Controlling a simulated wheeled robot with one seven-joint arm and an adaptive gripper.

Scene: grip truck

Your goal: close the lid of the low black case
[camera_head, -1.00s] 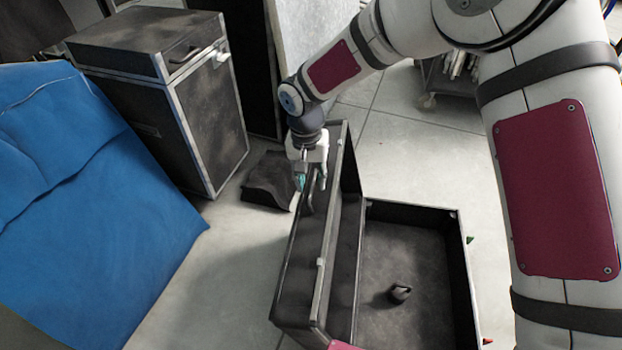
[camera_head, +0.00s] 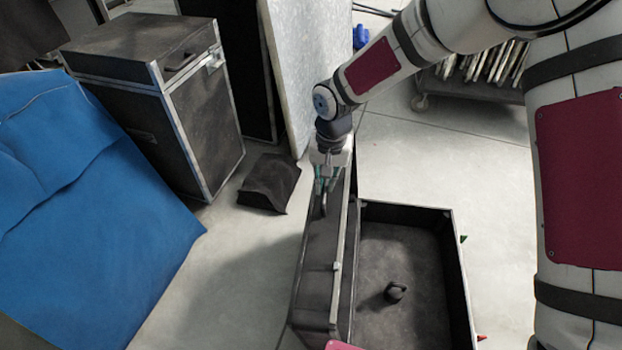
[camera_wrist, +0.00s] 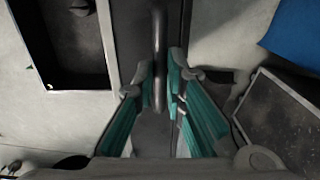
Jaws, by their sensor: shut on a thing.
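The low black case (camera_head: 452,240) stands open on the floor, its dark inside facing up in the head view. Its lid (camera_head: 318,262) stands raised along the case's left side, near upright. My gripper (camera_head: 326,185) is at the far part of the lid's outer face. In the wrist view my gripper (camera_wrist: 164,92) has its teal fingers on both sides of a dark bar handle (camera_wrist: 159,62) on the lid, and is shut on it. The open case also shows at the upper left of the wrist view (camera_wrist: 84,84). A small dark object (camera_head: 395,291) lies inside the case.
A tall black case (camera_head: 190,110) stands at the back left, with a dark bag-like thing (camera_head: 268,182) beside it. A blue cover (camera_head: 90,220) fills the left. A cart (camera_head: 475,72) stands behind.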

